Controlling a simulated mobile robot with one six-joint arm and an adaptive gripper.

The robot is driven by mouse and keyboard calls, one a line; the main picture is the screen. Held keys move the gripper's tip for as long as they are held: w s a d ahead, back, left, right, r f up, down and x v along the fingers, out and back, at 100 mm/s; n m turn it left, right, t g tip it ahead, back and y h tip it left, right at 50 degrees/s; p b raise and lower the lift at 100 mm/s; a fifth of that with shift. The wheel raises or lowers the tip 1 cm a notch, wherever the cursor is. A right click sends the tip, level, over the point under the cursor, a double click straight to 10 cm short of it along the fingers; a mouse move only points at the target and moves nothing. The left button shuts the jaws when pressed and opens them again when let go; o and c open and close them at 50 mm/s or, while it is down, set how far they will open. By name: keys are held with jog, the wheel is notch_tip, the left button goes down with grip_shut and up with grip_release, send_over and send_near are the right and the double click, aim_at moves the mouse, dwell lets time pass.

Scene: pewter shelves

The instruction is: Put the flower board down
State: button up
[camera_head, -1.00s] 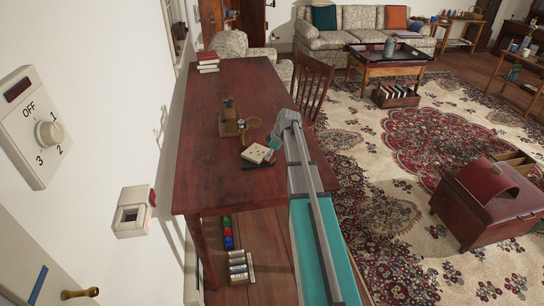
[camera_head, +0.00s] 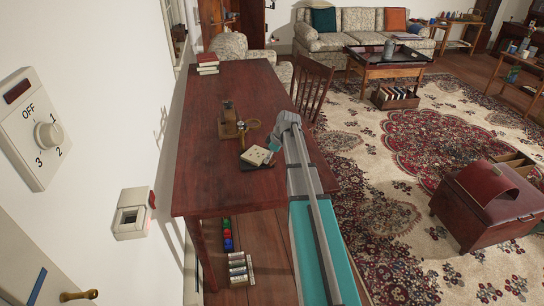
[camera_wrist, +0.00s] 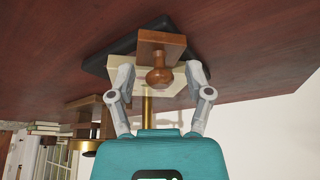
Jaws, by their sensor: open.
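The flower board, which I take to be the small cream board with dark marks (camera_head: 255,156), lies on a dark pad (camera_head: 248,165) on the red-brown table. In the wrist view a cream slab (camera_wrist: 140,88) shows against the black pad (camera_wrist: 97,64), with a wooden block and round knob (camera_wrist: 159,77) in front of it. My gripper (camera_head: 272,146) is at the board's right edge. In the wrist view its two fingers (camera_wrist: 160,84) are spread apart, one on each side of the knob and slab. Whether they touch the slab is hard to tell.
A wooden stand with a brass ring (camera_head: 230,126) stands just behind the board. Books (camera_head: 207,63) are stacked at the table's far left corner. A chair (camera_head: 312,88) is at the right edge. The table's near left part is clear.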

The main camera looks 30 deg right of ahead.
jog(key=shift+r, duration=0.15)
jog(key=p+v, duration=1.1)
jog(key=v, duration=0.1)
dwell(0.4)
jog(key=shift+a, duration=0.1)
dwell(0.5)
jog(key=s+a+m+g+h, duration=0.1)
jog(key=s+a+m, duration=0.3)
jog(key=s+a, duration=0.5)
jog(key=s+a+f+m+g+h, duration=0.1)
jog(key=s+a+m, duration=0.3)
jog(key=s+a, duration=0.6)
jog(key=a+g+h, duration=0.1)
jog(key=a, duration=0.7)
jog(key=shift+s+a+f+m, duration=0.25)
jog(key=shift+s+a+m, duration=0.05)
jog(key=shift+a, duration=0.05)
dwell(0.4)
